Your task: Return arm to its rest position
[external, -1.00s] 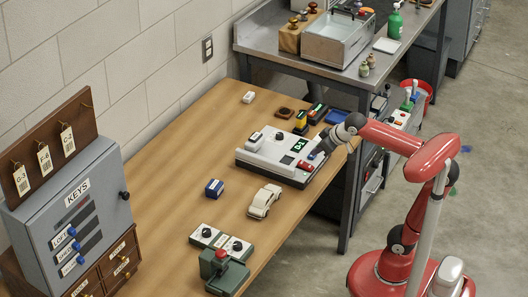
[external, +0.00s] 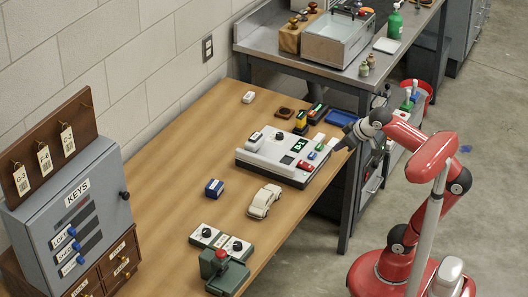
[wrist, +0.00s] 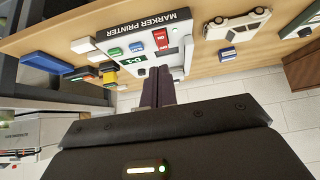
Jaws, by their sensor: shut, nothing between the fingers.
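My red arm reaches from its base at the lower right toward the wooden table. My gripper (external: 344,141) is at the right edge of the table, just right of the marker printer (external: 255,160), apart from it and empty. In the wrist view, my gripper's fingers (wrist: 158,90) are shut together. The marker printer (wrist: 180,38) lies beyond them there, with red, blue and green buttons and a small display reading D-1.
A white toy car (external: 265,201), a blue block (external: 214,188) and a green device (external: 226,270) stand on the wooden table (external: 160,180). A grey key cabinet (external: 75,215) is at the left. A metal bench (external: 280,50) stands behind. Open floor lies right.

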